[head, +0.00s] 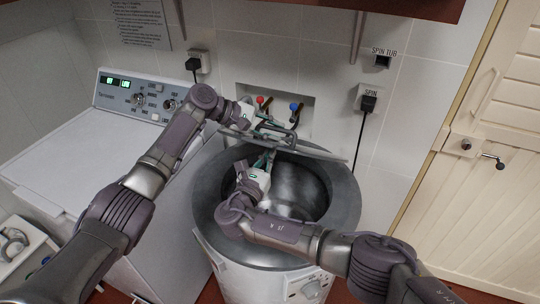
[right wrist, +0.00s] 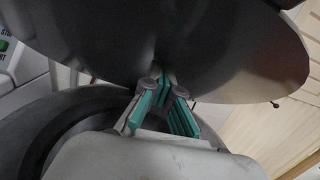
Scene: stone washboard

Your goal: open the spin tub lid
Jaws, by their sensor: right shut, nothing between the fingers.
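The spin tub (head: 345,215) is a round grey drum with a dark opening that shows on its right side. Its lid (head: 325,154) is a grey disc, raised and tilted at the back of the opening, with a dark handle on top. In the right wrist view the underside of the lid (right wrist: 220,45) fills the upper part. My left gripper (head: 265,124) is at the lid's handle; its fingers are too small to read. My right gripper (head: 268,156) is shut and empty under the lid. Its teal fingertips (right wrist: 163,85) are close to the underside; contact is unclear.
A white washing machine (head: 80,150) with a control panel stands at the left. Red and blue taps (head: 294,107) sit in a wall recess behind the tub. A plug and cord (head: 368,103) hang on the wall. A cream slatted door (head: 490,200) is at the right.

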